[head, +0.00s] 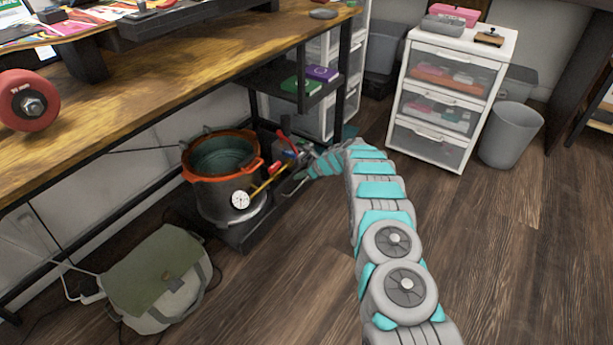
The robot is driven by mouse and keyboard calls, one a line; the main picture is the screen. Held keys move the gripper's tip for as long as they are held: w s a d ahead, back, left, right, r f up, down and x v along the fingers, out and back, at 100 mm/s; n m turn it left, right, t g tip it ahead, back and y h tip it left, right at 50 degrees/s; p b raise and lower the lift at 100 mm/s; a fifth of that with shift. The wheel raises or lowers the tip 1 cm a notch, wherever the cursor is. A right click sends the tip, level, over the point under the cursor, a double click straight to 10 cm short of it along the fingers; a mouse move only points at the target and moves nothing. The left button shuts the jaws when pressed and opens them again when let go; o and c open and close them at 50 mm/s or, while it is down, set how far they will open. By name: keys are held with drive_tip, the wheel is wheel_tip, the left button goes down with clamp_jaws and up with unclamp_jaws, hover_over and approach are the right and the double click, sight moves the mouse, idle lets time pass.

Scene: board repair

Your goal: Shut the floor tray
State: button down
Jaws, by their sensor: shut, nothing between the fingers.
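The floor tray (247,236) is a low dark tray on the floor under the workbench. A large pot (222,180) with an orange rim and a round gauge stands on its near end. Tools with red and yellow handles (268,178) lie at its far part. My arm reaches from the lower right toward the tray's right side. My gripper (300,177) is at the arm's far end, beside the tools, shut and empty. It is small and partly lost against the tools, so whether it touches the tray is unclear.
The wooden workbench (150,85) overhangs the tray at the left. A green bag (158,280) lies on the floor at the lower left, with cables nearby. A white drawer unit (436,145) and a grey bin (511,135) stand at the back right. The wood floor (510,250) at the right is clear.

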drive_tip(key=shift+w+a+r, duration=0.1)
drive_tip(key=shift+w+a, duration=0.05)
drive_tip(key=shift+a, duration=0.15)
drive_tip(key=d+v, duration=0.1)
drive_tip(key=v, duration=0.9)
drive_tip(key=s+a+r+n+g+p, duration=0.1)
drive_tip(key=s+a+r+n, duration=0.1)
drive_tip(key=s+r+n, duration=0.35)
drive_tip(key=s+a+r+n+g, duration=0.1)
drive_tip(key=s+a+r+n, duration=0.15)
drive_tip(key=s+r, duration=0.5)
drive_tip(key=s+r+n+g+h+p, duration=0.15)
drive_tip(key=s+r+n, duration=0.45)
drive_tip(key=s+r, duration=0.75)
drive_tip(key=s+d+r+n+g+h, duration=0.1)
drive_tip(key=s+d+n+h, duration=0.1)
drive_tip(key=s, duration=1)
drive_tip(key=s+d+r+n+g+h+p, duration=0.1)
drive_tip(key=s+d+n, duration=0.4)
drive_tip(key=s, duration=0.8)
drive_tip(key=s+d+r+n+g+h, duration=0.1)
drive_tip(key=s+d+n+h, duration=0.2)
drive_tip(key=s+d, duration=0.4)
drive_tip(key=s, duration=0.6)
drive_tip(key=shift+d+n, duration=0.2)
drive_tip(key=shift+n, duration=0.2)
